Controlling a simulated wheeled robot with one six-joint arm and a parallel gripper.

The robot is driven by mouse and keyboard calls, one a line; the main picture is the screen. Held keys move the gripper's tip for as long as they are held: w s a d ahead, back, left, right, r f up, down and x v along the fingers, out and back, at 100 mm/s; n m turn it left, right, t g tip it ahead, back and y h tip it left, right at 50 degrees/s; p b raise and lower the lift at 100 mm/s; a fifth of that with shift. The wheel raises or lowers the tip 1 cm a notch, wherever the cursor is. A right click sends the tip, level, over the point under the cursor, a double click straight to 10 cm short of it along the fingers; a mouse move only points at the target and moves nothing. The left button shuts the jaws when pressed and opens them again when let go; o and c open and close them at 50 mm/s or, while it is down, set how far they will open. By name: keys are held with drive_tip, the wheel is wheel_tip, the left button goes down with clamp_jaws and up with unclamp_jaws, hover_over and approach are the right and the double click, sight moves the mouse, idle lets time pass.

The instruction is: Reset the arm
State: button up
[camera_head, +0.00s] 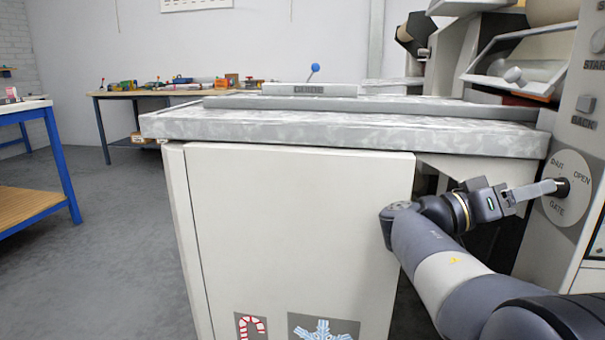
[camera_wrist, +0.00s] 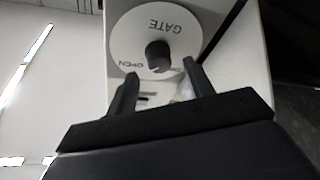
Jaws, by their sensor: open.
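My arm reaches in from the lower right of the head view. My gripper (camera_head: 552,187) is at the white round gate dial (camera_head: 566,208) on the machine's front panel. The dial carries the words SHUT, OPEN and GATE. In the wrist view my gripper (camera_wrist: 160,68) is open, with one finger on each side below a black knob (camera_wrist: 158,55) at the middle of the dial (camera_wrist: 186,42). The knob stands at or just beyond the fingertips; I cannot tell whether they touch it. The knob's pointing direction is not clear.
A grey-topped machine table (camera_head: 340,133) with a white cabinet door (camera_head: 300,230) stands in front. A BACK button (camera_head: 585,104) is above the dial. A workbench (camera_head: 130,94) with tools is at the back left, and a blue-legged table (camera_head: 62,165) at the left. Grey floor lies open between.

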drive_tip(key=p+v, duration=0.2)
drive_tip(key=v, duration=0.5)
drive_tip(key=d+r+n+t+y+p, duration=0.1)
drive_tip(key=d+r+n+t+p, duration=0.1)
drive_tip(key=d+n+p, duration=0.3)
drive_tip(key=d+r+n, duration=0.1)
drive_tip(key=d, duration=0.3)
drive_tip(key=shift+s+d+p, duration=0.15)
drive_tip(key=shift+d+p, duration=0.15)
drive_tip(key=shift+d, duration=0.05)
drive_tip(key=shift+r+n+y+p, duration=0.15)
drive_tip(key=shift+n+y+p, duration=0.15)
drive_tip(key=shift+n+p, duration=0.75)
drive_tip(key=n+y+p, duration=0.1)
drive_tip(key=n+p, duration=0.1)
drive_tip(key=p, duration=0.6)
drive_tip(key=shift+n+p, duration=0.35)
drive_tip(key=shift+p, duration=0.05)
drive_tip(key=n+y+p, duration=0.1)
drive_tip(key=n+p, duration=0.2)
drive_tip(key=p, duration=0.7)
drive_tip(key=shift+n+p, duration=0.3)
drive_tip(key=shift+p, duration=0.1)
drive_tip(key=shift+n+y+p, duration=0.4)
drive_tip(key=shift+p, duration=0.6)
drive_tip(key=shift+a, duration=0.1)
